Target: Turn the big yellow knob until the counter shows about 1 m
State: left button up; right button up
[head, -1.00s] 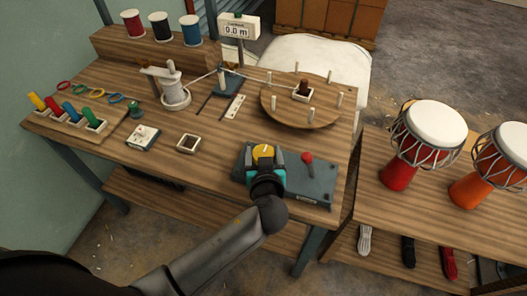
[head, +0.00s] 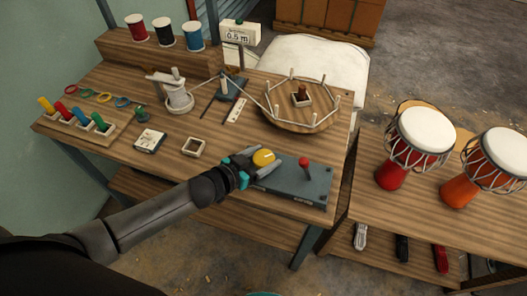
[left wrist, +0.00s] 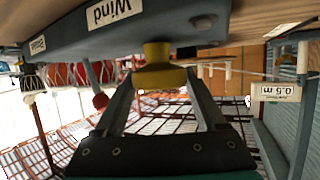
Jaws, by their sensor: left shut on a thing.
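The big yellow knob (head: 263,158) sits on the left part of a grey control box (head: 300,184). My left gripper (head: 252,160) is shut on the knob, coming from its left side. In the left wrist view the knob (left wrist: 158,70) is between the two fingers, beside the label "Wind". The counter (head: 239,33) at the back reads 0.5 m, and it also shows upside down in the left wrist view (left wrist: 280,92). A round wooden wheel (head: 297,118) with upright pegs has pale cord running around the pegs. My right gripper is not in view.
A lever with a red ball (head: 305,162) stands on the box right of the knob. Red and orange drums (head: 420,140) stand on the right table.

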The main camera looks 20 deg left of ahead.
pick_arm(q)
jog(key=shift+w+a+r+m+g+h, duration=0.15)
jog(key=shift+m+g+h, duration=0.1)
jog(key=shift+m+h, duration=0.25)
jog(key=shift+w+a+m+g+h, duration=0.1)
jog(key=shift+m+g+h, duration=0.15)
jog(key=shift+m+h, duration=0.2)
jog(key=shift+d+m+g+h, duration=0.1)
jog(key=shift+m+g+h, duration=0.8)
jog(key=shift+m+h, duration=0.3)
jog(key=m+g+b, duration=0.1)
jog(key=m+g+h+b, duration=0.2)
jog(key=shift+f, duration=0.25)
jog(key=shift+s+d+m+g+h+b, duration=0.1)
jog(key=shift+m+g+h+b, duration=0.15)
jog(key=shift+m+g+b, duration=0.55)
jog(key=shift+s+d+m+g+h+b, duration=0.1)
jog(key=shift+m+g+h+b, duration=0.1)
jog(key=shift+m+g+b, duration=0.65)
jog(key=shift+r, duration=0.1)
jog(key=shift+g, duration=0.25)
jog(key=o, duration=1.3)
